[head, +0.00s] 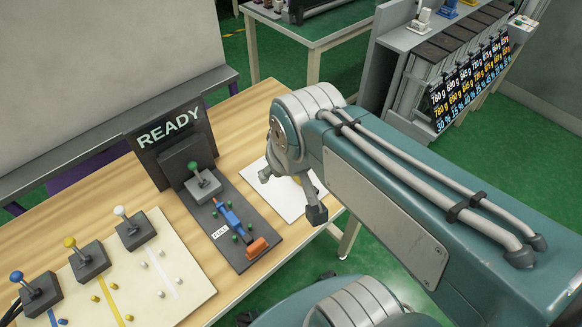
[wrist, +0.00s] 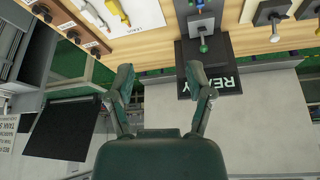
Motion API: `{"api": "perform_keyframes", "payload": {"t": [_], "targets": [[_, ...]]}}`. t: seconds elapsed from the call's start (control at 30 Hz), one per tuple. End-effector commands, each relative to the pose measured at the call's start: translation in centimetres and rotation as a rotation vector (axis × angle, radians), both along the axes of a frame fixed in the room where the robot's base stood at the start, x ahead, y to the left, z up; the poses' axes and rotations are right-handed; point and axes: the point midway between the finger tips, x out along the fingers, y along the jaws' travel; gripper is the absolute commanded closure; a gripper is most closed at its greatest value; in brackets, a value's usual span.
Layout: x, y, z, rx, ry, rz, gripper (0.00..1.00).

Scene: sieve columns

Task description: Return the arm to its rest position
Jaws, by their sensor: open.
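My arm, teal with grey hoses, reaches from the lower right over the table in the head view. My gripper (head: 291,194) hangs at its far end above a white sheet (head: 283,206), which it partly covers. In the wrist view my gripper (wrist: 159,70) has its two fingers spread wide, with nothing between them. A black READY sign (head: 170,139) stands at the back of the table, left of my gripper. A dark panel (head: 258,228) with a green-knobbed lever (head: 203,184), a blue slider and an orange handle lies in front of it.
Blue, yellow and white-knobbed levers (head: 133,229) stand on a cream board (head: 200,287) at the left. A column rack (head: 440,62) with weight labels stands at the upper right. A second table (head: 310,37) is behind. Green floor is clear between them.

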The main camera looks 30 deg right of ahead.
Motion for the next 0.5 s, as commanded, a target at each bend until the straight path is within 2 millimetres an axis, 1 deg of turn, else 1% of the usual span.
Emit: {"api": "perform_keyframes", "payload": {"t": [0.03,0.1,0.2,0.5], "targets": [[-0.9,-0.5,0.6,0.001,-0.029,-0.017,0.33],[-1.7,-0.8,0.9,0.0,-0.053,-0.03,0.33],[-2.4,-1.1,1.2,0.0,-0.071,-0.041,0.33],[-2.5,-1.1,1.2,0.0,-0.073,-0.042,0.33]]}}
